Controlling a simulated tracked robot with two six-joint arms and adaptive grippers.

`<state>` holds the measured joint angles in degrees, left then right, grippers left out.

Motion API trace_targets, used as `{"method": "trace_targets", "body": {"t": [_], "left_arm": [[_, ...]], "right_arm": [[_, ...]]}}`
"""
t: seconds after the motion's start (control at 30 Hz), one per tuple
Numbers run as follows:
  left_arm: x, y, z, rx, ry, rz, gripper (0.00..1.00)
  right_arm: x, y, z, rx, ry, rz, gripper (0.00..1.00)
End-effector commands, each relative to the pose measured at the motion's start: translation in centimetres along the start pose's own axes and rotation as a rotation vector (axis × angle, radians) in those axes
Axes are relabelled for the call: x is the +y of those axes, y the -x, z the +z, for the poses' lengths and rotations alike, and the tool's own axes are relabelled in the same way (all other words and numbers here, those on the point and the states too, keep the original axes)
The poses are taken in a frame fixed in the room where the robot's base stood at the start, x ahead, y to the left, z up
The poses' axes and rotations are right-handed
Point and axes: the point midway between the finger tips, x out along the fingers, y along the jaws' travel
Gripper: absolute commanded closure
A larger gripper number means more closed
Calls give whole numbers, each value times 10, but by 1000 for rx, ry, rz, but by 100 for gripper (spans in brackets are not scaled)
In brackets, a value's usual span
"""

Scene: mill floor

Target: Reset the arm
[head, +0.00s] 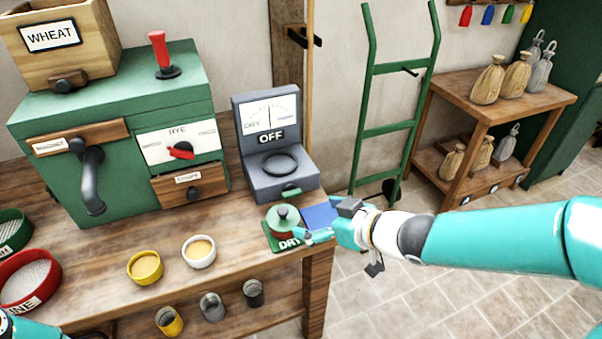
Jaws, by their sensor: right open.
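My right arm (500,245) comes in from the right and stretches across to the front right corner of the wooden bench. The pot stands on a green mat (272,241) marked DRY. The gripper partly covers the mat, and I cannot tell whether a fingertip touches the pot. Only a teal bit of my left arm (35,329) shows at the bottom left; its gripper is out of view.
A grey meter reading OFF (270,180) and a green mill (180,100) stand behind. A blue mat (318,215) lies beside the gripper. Yellow (146,281) and white (202,265) cups and sieves (45,289) are on the bench (235,232). A green hand truck (390,133) leans behind.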

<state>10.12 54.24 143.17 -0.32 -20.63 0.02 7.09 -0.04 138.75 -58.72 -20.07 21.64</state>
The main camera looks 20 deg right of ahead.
Motion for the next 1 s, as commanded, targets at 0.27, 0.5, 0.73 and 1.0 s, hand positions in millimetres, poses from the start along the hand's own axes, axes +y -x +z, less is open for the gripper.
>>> {"method": "trace_targets", "body": {"t": [0.27, 0.5, 0.73, 1.0], "left_arm": [[4, 11, 0, 0, 0, 0, 60], [15, 41, 0, 0, 0, 0, 60], [25, 68, 0, 0, 0, 0, 60], [28, 77, 0, 0, 0, 0, 60]], "right_arm": [[-4, -6, 6, -39, -17, -22, 0], [-42, -43, 78, -270, -195, -135, 0], [-101, -52, 190, -598, -517, -150, 0], [-146, -24, 289, -899, -755, -21, 0]]}}
